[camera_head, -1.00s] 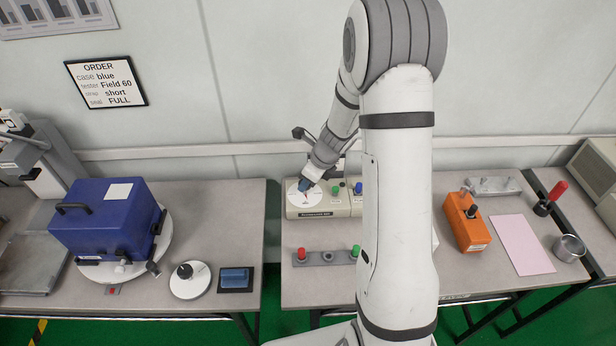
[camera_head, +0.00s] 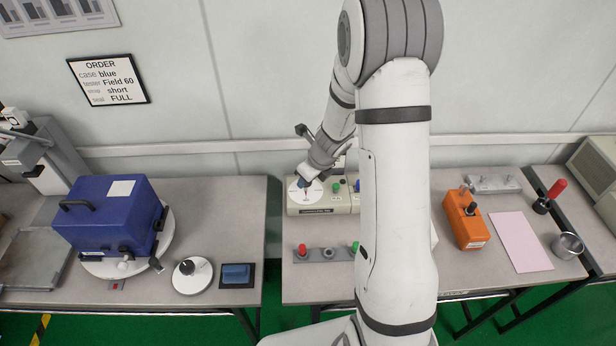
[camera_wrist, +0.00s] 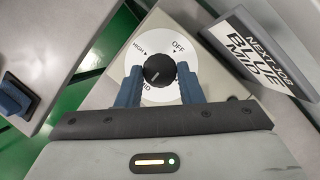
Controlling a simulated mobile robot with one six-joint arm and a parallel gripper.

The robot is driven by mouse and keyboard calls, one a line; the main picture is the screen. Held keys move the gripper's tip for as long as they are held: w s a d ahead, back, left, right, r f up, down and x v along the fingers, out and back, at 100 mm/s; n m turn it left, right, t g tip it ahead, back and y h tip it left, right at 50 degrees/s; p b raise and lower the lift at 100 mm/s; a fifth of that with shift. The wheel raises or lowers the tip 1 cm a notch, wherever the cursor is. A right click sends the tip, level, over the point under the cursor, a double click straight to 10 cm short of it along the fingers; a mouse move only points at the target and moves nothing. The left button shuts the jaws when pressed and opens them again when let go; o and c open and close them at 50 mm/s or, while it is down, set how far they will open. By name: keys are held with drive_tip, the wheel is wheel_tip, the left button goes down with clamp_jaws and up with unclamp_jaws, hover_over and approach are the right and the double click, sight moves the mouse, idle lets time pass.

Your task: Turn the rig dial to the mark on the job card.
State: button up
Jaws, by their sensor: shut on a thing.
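The rig dial is a black knob (camera_wrist: 158,70) on a white disc (camera_wrist: 185,42), with OFF, HIGH and a partly covered MID printed around it. In the wrist view my gripper (camera_wrist: 160,80) is shut on the knob, one blue finger on each side. A pale line shows on the knob, but I cannot tell which label it points at. The job card (camera_wrist: 262,52) stands to the right and reads NEXT JOB, BLUE, MID. In the head view the disc (camera_head: 314,195) is on the left end of the cream rig (camera_head: 310,211), under my gripper (camera_head: 304,184).
Green and blue buttons sit right of the dial on the rig. A button strip (camera_head: 315,255) lies in front. An orange tester (camera_head: 464,220) and pink sheet (camera_head: 521,242) lie further right. A blue case (camera_head: 105,220) stands on the left table. My arm hides the rig's right part.

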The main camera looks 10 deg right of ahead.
drive_tip(key=o, duration=1)
drive_tip(key=shift+c, duration=0.2)
drive_tip(key=p+v, duration=0.2)
drive_tip(key=v, duration=0.5)
drive_tip(key=shift+r, duration=0.35)
drive_tip(key=shift+s, duration=0.15)
